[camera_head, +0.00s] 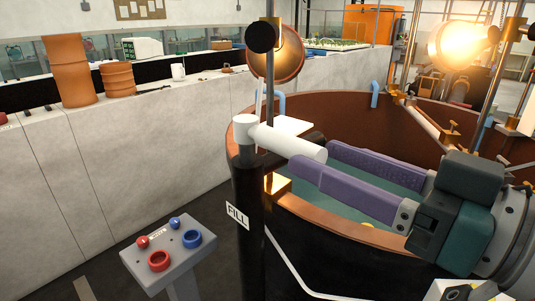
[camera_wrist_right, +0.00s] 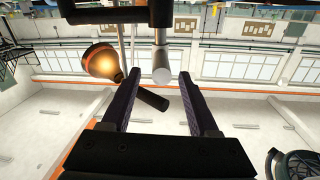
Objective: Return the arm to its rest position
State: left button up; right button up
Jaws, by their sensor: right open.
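My right gripper (camera_head: 315,157) comes in from the right with two long purple fingers. It is open, with a wide gap between the fingers and nothing gripped. A white lever (camera_head: 285,141) on top of a dark post (camera_head: 249,200) with a FILL label (camera_head: 237,215) ends close to the fingertips. In the right wrist view the round end of the white lever (camera_wrist_right: 161,75) shows between the open fingers (camera_wrist_right: 157,80). I cannot tell whether a finger touches it. My left gripper is not in view.
A large brown round tank (camera_head: 335,222) lies below the right gripper. A control box with red and blue buttons (camera_head: 168,255) stands at the lower left. A copper lamp (camera_head: 275,60) hangs above the lever. A long pale wall (camera_head: 150,130) runs behind, with orange drums (camera_head: 68,70) on it.

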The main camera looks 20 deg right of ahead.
jog(key=shift+s+d, duration=0.3)
jog(key=shift+s, duration=0.3)
jog(key=s+f+g+h, duration=0.4)
jog(key=s+f+g, duration=0.15)
jog(key=f, duration=0.45)
jog(key=s+d+f+m+g+h, duration=0.25)
jog(key=s+f+g, duration=0.25)
jog(key=s+g, duration=0.3)
notch_tip(320, 180, up, 36)
jog(key=s+h+p, duration=0.1)
jog(key=p, duration=3.4)
jog(key=shift+s+a+f+t, duration=0.2)
jog(key=shift+s+t, duration=0.15)
jog(key=shift+t, duration=0.1)
